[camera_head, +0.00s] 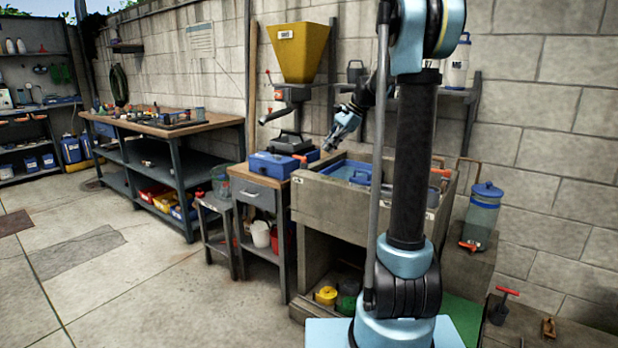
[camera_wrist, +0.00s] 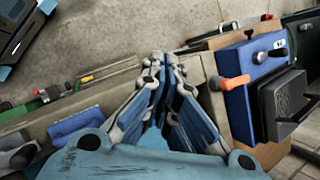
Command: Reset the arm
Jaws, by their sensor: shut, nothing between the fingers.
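My gripper (camera_head: 336,139) shows in the head view above the left side of the concrete sink (camera_head: 330,206), pointing down and to the left. It looks shut and empty. In the wrist view the gripper (camera_wrist: 166,62) has its fingers together with nothing between them. My arm's column stands in front of the sink and hides part of it. A blue tray or container (camera_head: 347,170) sits inside the sink.
A blue box (camera_head: 272,166) stands on the small cabinet (camera_head: 262,195) left of the sink. A yellow hopper (camera_head: 298,52) stands behind it. A workbench (camera_head: 165,127) runs along the wall. A blue-lidded clear jar (camera_head: 482,217) stands at right. The floor at left is clear.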

